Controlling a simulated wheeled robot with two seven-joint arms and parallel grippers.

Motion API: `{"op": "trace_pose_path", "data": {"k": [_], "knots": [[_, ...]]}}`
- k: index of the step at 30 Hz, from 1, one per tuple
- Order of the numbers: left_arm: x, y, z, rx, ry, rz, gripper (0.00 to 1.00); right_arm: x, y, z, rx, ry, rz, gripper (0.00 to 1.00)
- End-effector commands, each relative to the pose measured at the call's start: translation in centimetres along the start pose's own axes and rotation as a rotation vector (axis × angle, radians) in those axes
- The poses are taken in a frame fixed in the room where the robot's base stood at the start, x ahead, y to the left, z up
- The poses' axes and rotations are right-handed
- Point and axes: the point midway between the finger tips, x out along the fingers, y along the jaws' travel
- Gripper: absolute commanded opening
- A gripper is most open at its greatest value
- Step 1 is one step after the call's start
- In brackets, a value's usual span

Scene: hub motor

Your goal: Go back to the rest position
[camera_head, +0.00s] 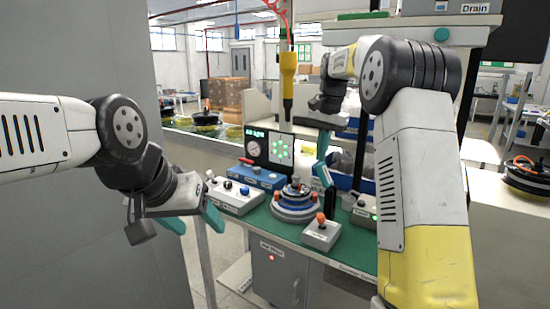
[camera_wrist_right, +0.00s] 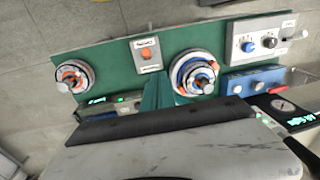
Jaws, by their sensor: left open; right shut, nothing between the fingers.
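My left gripper (camera_head: 193,221) hangs at the left of the bench, its two teal fingers spread and nothing between them. It is in front of the grey box with knobs and left of the hub motor stand. My right gripper (camera_head: 323,160) is raised over the back right part of the bench, its teal fingers pointing down. In the right wrist view its fingers (camera_wrist_right: 160,92) are together and empty, above the green bench top. The round hub motor stand (camera_head: 295,201) with blue and orange rings sits on the bench, and also shows in the right wrist view (camera_wrist_right: 194,74).
The green bench (camera_head: 345,258) also carries a small box with an orange button (camera_head: 321,232), a blue box (camera_head: 256,176) and a grey knob box (camera_head: 235,196). A yellow tool (camera_head: 288,75) hangs above. A grey wall (camera_head: 100,220) stands at the left.

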Motion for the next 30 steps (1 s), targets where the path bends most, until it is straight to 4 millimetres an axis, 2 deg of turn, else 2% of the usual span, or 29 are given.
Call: {"op": "trace_pose_path", "data": {"k": [5, 11, 14, 18, 23, 27, 30], "knots": [[0.0, 0.0, 0.0, 0.000, -0.001, 0.000, 0.62, -1.9, 1.5, 1.8, -0.042, 0.022, -0.036, 0.00], [0.0, 0.0, 0.0, 0.000, 0.000, 0.000, 0.62, -4.3, 4.0, 5.2, -0.119, 0.063, -0.088, 0.00], [0.0, 0.0, 0.0, 0.000, -0.001, 0.000, 0.62, -5.7, 5.9, 8.1, -0.178, 0.100, -0.124, 0.00], [0.0, 0.0, 0.0, 0.000, -0.001, 0.000, 0.62, -6.7, 9.0, 13.2, -0.283, 0.167, -0.172, 0.00], [0.0, 0.0, 0.0, 0.000, -0.001, 0.000, 0.62, -6.1, 12.5, 19.3, -0.404, 0.257, -0.208, 0.00], [0.0, 0.0, 0.0, 0.000, 0.000, 0.000, 0.62, -4.3, 15.1, 24.1, -0.501, 0.333, -0.223, 0.00], [0.0, 0.0, 0.0, 0.000, 0.000, 0.000, 0.62, -2.9, 16.5, 26.5, -0.553, 0.376, -0.225, 0.00]]}}
